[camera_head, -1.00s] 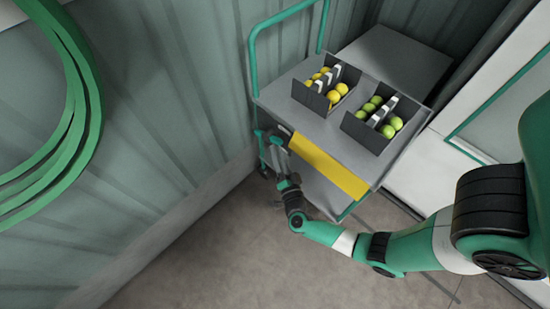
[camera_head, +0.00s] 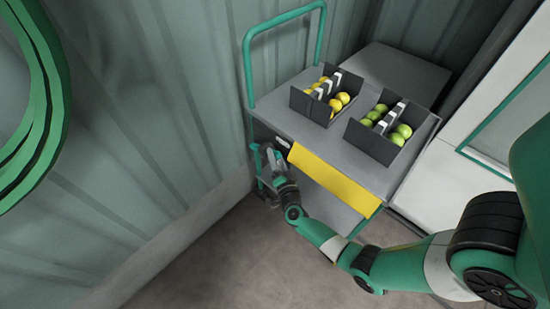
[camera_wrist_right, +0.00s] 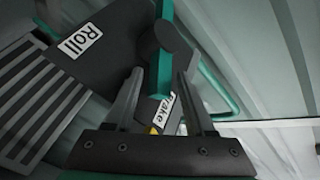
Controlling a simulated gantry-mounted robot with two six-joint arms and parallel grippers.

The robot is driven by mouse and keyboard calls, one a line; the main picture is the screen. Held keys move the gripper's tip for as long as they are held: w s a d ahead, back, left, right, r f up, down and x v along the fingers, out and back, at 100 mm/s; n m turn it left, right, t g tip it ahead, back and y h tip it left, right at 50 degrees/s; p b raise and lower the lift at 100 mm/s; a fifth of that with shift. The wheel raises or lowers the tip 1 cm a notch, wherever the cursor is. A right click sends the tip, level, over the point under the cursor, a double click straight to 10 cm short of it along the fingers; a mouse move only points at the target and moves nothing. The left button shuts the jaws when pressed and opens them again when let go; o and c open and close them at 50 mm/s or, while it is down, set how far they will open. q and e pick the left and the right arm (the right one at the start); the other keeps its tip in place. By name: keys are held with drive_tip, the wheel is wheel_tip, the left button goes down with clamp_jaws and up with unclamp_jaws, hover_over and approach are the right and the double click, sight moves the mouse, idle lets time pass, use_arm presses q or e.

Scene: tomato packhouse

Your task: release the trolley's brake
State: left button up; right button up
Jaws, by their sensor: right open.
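The trolley (camera_head: 282,118) stands against the corrugated wall, with a green push handle and a yellow front strip. My right gripper (camera_head: 261,163) is at the trolley's near left corner, beside the green post. A "Brake" label (camera_wrist_right: 163,112) shows partly between the fingers, and a "Roll" label (camera_wrist_right: 79,41) sits upper left. I cannot tell whether the fingers touch anything. My left gripper is out of view.
Two dark boxes, one with yellow fruit (camera_head: 297,103) and one with green fruit (camera_head: 428,130), stand on the trolley's top. A grey block stands behind it and a white cabinet (camera_head: 480,120) to the right. A green hose coil (camera_head: 52,100) hangs at left. Floor in front is clear.

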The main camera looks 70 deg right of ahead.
drive_tip(key=shift+w+d, duration=0.4)
drive_tip(key=shift+d, duration=0.15)
clamp_jaws()
idle(1.0)
